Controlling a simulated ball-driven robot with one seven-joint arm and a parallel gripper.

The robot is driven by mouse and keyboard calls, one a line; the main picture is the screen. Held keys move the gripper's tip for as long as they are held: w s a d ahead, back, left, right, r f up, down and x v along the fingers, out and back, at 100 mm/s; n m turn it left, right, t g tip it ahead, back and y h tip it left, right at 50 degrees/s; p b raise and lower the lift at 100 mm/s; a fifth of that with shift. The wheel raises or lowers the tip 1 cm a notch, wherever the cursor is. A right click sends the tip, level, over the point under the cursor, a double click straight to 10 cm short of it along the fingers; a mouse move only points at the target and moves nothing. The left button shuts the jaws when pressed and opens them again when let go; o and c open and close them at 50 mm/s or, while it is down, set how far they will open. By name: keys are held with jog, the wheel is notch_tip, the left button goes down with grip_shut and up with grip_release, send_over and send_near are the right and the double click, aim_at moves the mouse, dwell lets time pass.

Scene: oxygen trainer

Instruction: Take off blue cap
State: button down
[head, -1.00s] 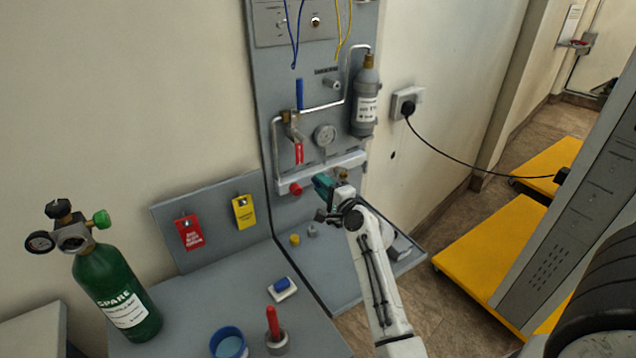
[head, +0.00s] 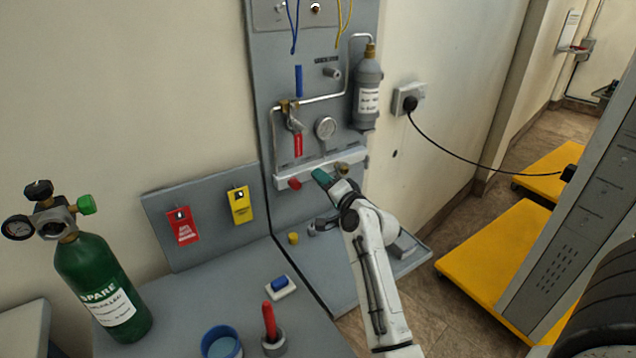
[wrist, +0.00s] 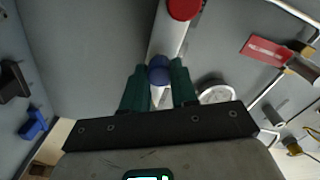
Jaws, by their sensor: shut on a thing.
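The blue cap (wrist: 158,70) sits at the white-grey manifold bar, between the green fingertips of my gripper (wrist: 159,68) in the wrist view. The fingers are shut on it from both sides. In the head view my gripper (head: 325,178) is at the front of the manifold bar (head: 346,161), just right of the red cap (head: 294,184). The blue cap is hidden there behind the fingers. The red cap (wrist: 184,8) also shows beyond the blue one in the wrist view.
Above the bar are a gauge (head: 325,127), a red-handled valve (head: 298,144) and a grey cylinder (head: 367,92). A yellow cap (head: 293,238) lies on the grey shelf below. A green spare cylinder (head: 100,287), blue cup (head: 222,343) and red-handled tool (head: 269,320) stand left.

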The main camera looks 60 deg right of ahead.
jog(key=shift+f, duration=0.1)
jog(key=shift+f+n, duration=0.1)
jog(key=shift+n, duration=0.2)
jog(key=shift+n+b, duration=1.45)
jog(key=shift+n, duration=0.25)
jog(key=shift+n+b, duration=0.5)
jog(key=shift+b, duration=0.05)
jog(key=c, duration=0.9)
grip_release()
